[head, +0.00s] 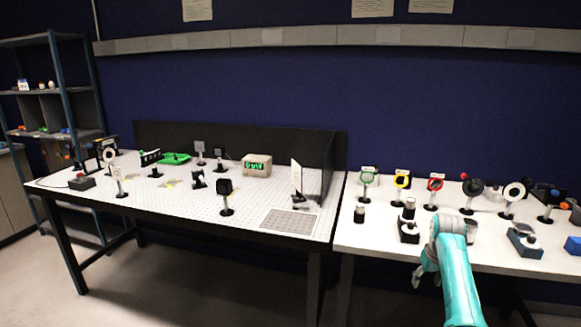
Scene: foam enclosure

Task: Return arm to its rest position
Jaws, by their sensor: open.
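My teal arm rises from the bottom edge at the right, in front of the right table (385,240). It bends at a pale-capped joint and folds down to the left. My gripper (417,279) shows small at the lower end, below the front edge of that table. It is open, and I see nothing held in it. Its fingers are hard to make out at this size.
The right table bears several ring mounts, including a red one (435,185), and a small device (408,231) near my arm. A perforated optics table (130,203) stands left. Blue-framed shelves (55,95) stand far left. Open floor (190,290) lies in front.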

